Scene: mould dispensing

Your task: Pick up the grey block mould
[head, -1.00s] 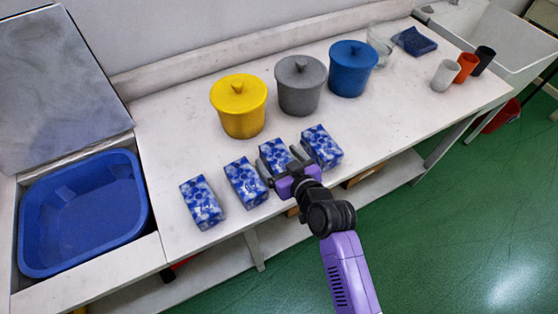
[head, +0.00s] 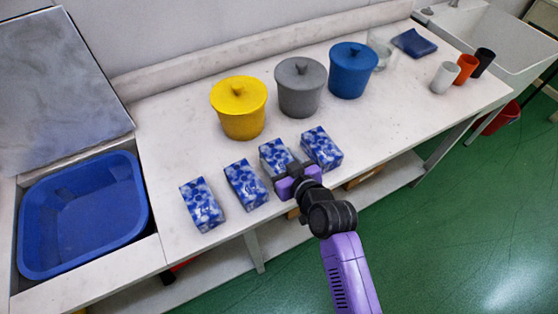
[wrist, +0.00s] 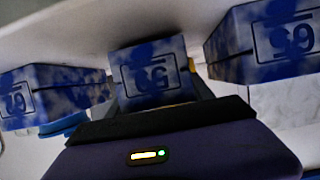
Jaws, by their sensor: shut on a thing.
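Several blue-and-white patterned blocks stand in a row along the front of the bench; none of them looks plain grey. My gripper (head: 283,172) is at the third block from the left (head: 273,152), at its front end, and is shut on it. In the wrist view this block (wrist: 150,72) is in the middle, between the fingers, with a dark outlined number on its face. It seems to be at bench height; I cannot tell whether it touches the bench. The fingers hide its near end.
The second block (head: 246,184) and fourth block (head: 322,147) stand close on either side. Yellow (head: 239,110), grey (head: 300,90) and blue (head: 350,72) lidded pots stand behind. A blue basin (head: 82,220) is at left. Small cups (head: 466,68) stand at right.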

